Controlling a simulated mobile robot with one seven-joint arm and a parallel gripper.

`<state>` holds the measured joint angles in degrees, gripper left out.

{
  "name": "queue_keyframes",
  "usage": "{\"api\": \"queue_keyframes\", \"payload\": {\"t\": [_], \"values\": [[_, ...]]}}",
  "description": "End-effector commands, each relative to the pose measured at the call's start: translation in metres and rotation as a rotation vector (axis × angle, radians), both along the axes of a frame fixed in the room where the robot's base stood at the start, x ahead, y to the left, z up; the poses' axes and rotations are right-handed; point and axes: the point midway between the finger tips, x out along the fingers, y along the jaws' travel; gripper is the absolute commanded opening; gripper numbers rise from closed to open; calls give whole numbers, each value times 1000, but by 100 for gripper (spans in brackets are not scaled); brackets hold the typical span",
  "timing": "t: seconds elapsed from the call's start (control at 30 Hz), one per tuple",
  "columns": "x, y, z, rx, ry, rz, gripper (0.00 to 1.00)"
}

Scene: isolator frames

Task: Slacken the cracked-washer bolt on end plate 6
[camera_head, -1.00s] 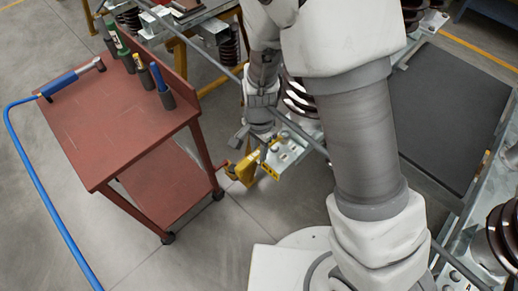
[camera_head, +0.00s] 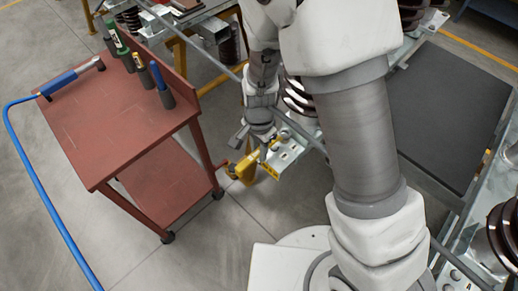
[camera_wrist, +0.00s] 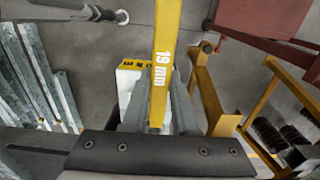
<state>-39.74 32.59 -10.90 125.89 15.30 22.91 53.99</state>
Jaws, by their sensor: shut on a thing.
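My gripper (camera_head: 258,141) is shut on a yellow 19 mm wrench (camera_wrist: 165,70). In the wrist view the wrench stretches up past the top edge, so its far end is out of that picture. In the head view my gripper is low, beside a galvanised end plate (camera_head: 289,151) with a yellow label on its edge (camera_head: 268,171). A yellow-labelled plate also shows behind the wrench in the wrist view (camera_wrist: 128,76). The plate's number is not readable. I cannot make out the cracked washer, or whether the wrench touches a bolt.
A red cart (camera_head: 120,125) stands left, with a blue-hosed tool (camera_head: 72,77) and several upright tools on it. A yellow trestle (camera_wrist: 222,105) stands close by. Brown insulators (camera_head: 298,97) are right beside my wrist. Open floor (camera_head: 205,245) lies in front.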

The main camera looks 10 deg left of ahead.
Motion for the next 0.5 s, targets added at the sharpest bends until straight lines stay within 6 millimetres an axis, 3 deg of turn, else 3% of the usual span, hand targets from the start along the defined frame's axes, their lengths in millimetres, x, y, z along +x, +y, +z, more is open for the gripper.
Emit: {"api": "queue_keyframes", "payload": {"t": [0.5], "values": [[0, 0, -14, 1, -1, 0, 0]]}}
